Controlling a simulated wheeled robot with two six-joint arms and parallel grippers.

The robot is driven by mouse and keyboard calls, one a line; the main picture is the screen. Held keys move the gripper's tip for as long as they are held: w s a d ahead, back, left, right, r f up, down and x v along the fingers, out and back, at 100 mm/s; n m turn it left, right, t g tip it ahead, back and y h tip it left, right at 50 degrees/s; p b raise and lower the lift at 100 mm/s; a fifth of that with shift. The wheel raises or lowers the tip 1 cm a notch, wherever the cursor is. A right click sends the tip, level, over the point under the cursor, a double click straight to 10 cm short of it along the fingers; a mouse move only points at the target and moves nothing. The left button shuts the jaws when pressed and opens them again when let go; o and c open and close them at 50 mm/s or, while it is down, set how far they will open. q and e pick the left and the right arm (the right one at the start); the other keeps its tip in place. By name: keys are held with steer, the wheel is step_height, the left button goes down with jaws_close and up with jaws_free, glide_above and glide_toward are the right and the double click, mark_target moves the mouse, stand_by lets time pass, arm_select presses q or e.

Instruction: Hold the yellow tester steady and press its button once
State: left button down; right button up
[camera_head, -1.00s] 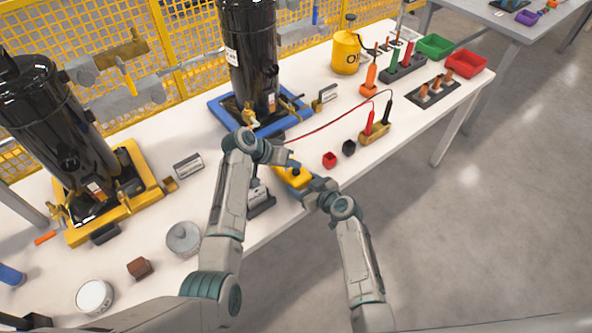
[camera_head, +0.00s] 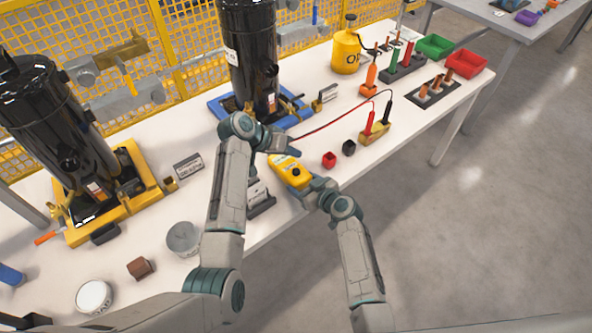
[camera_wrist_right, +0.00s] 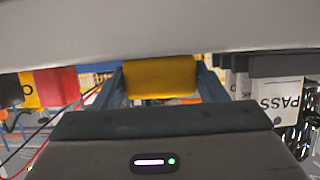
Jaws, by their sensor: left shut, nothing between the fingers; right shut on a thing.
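The yellow tester (camera_head: 289,171) lies near the table's front edge in the head view, with a dark round spot on its face. My right gripper (camera_head: 308,190) is shut on its near end; in the right wrist view the tester's yellow end (camera_wrist_right: 160,78) sits between the fingers. My left gripper (camera_head: 288,150) is shut and empty, just past the tester's far end. I cannot tell whether it is touching the tester. The button is too small to make out for certain. A red lead (camera_head: 330,130) runs from behind the left gripper toward the probes.
A red probe and a black probe stand in a yellow holder (camera_head: 376,136) to the right. A red cube (camera_head: 329,160) and a black cube (camera_head: 348,148) lie nearby. A black compressor on a blue base (camera_head: 222,108) stands behind. A sign stand (camera_head: 262,203) is left of the tester.

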stand_by(0.4)
steer(key=o, duration=1.3)
